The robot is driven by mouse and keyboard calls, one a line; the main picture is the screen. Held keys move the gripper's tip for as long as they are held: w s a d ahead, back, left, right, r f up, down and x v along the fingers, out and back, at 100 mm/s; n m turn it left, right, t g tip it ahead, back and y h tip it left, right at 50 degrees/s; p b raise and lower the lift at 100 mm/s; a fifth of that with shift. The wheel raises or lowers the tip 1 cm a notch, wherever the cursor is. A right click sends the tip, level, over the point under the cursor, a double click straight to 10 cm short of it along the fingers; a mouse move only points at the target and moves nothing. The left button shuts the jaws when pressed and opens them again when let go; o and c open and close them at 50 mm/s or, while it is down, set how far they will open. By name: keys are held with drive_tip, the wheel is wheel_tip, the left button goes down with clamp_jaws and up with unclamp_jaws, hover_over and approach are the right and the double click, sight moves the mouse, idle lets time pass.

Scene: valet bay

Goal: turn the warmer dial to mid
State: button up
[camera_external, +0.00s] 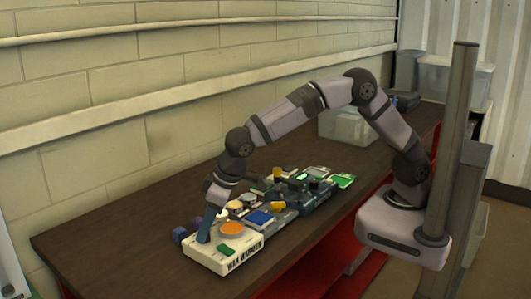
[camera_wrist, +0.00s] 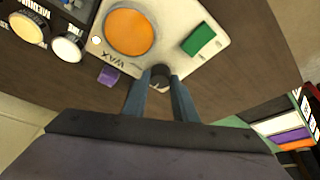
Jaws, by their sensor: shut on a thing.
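The wax warmer (camera_external: 205,258) is a cream box at the near left end of the bench, with an orange disc (camera_external: 231,228) and a green block (camera_external: 226,249) on its top. Its cream top also shows in the wrist view (camera_wrist: 205,62), with the word WAX upside down. A small dark dial (camera_wrist: 160,82) sits at the warmer's edge. My gripper (camera_wrist: 160,77) is shut on this dial, one blue finger on each side. In the external view my gripper (camera_external: 204,238) points down at the warmer's left part. The dial's pointer and setting marks are hidden.
Other panels with a blue pad (camera_external: 260,218), knobs and green parts (camera_external: 343,180) stand in a row beyond the warmer. A clear bin (camera_external: 345,127) stands by the wall. The front bench strip is bare.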

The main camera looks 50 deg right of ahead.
idle(0.4)
drive_tip(key=o, duration=1)
drive_tip(key=shift+o, duration=0.2)
drive_tip(key=shift+r, duration=0.15)
drive_tip(key=b+v, duration=0.1)
drive_tip(key=v, duration=0.6)
drive_tip(key=shift+b, duration=0.4)
